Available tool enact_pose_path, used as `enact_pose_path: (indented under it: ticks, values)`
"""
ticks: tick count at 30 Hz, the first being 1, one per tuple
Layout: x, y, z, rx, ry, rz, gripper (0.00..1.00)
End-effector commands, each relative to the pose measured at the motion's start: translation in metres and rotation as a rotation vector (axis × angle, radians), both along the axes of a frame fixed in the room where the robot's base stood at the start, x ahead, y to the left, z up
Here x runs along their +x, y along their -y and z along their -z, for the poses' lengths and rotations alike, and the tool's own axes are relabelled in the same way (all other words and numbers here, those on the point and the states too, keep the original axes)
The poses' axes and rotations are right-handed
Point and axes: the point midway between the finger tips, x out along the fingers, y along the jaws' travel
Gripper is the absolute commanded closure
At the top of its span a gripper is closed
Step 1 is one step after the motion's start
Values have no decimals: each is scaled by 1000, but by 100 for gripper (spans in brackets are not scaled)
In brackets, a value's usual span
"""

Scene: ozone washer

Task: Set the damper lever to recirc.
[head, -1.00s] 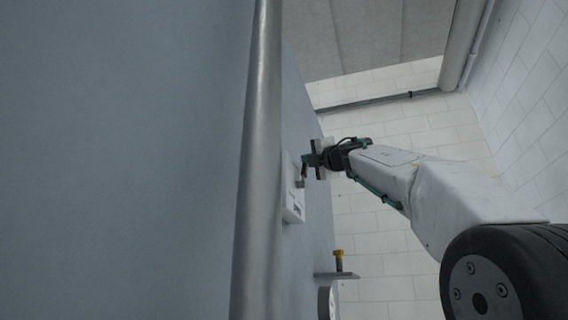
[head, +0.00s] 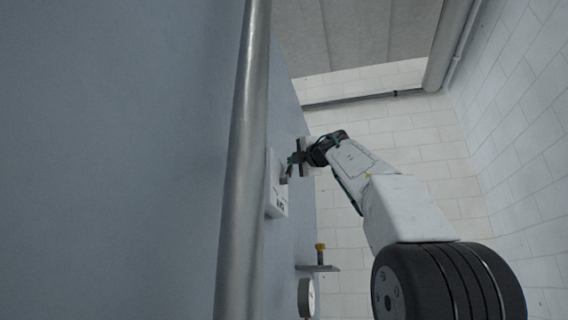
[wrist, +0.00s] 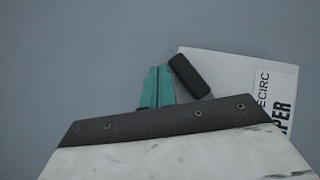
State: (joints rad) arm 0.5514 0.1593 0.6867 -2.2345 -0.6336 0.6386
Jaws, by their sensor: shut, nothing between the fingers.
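The damper lever shows in the wrist view as a black rounded handle (wrist: 188,76), tilted, at the left edge of a white plate (wrist: 222,62). The plate's label (wrist: 274,98) reads partly "ECIRC" and "PER"; the rest is cut off. My gripper (wrist: 158,72) has its teal fingers shut and empty, just left of the handle in the picture. I cannot tell whether they touch it. In the head view my gripper (head: 293,160) is at the upper part of the white plate (head: 275,195) on the blue-grey wall, and partly hides the lever.
A vertical metal pipe (head: 243,160) stands in front of the blue-grey panel (head: 110,160). Below the plate are a yellow-topped fitting on a bracket (head: 318,268) and a round gauge (head: 306,298).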

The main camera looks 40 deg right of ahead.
Motion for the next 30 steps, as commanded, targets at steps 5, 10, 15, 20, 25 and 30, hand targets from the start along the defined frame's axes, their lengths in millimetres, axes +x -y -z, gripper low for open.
enact_pose_path:
  ticks: [5, 10, 15, 20, 25, 30]
  values:
    - [-3, -1, 0, 0, 1, 0, 100]
    - [-19, -1, 3, -1, 1, 1, 100]
    - [-43, -2, 10, 0, 1, 2, 100]
    - [-64, -3, 17, 2, 0, 2, 100]
    - [-74, -3, 20, 1, 0, 1, 100]
    - [-75, -3, 21, 0, 0, 0, 100]
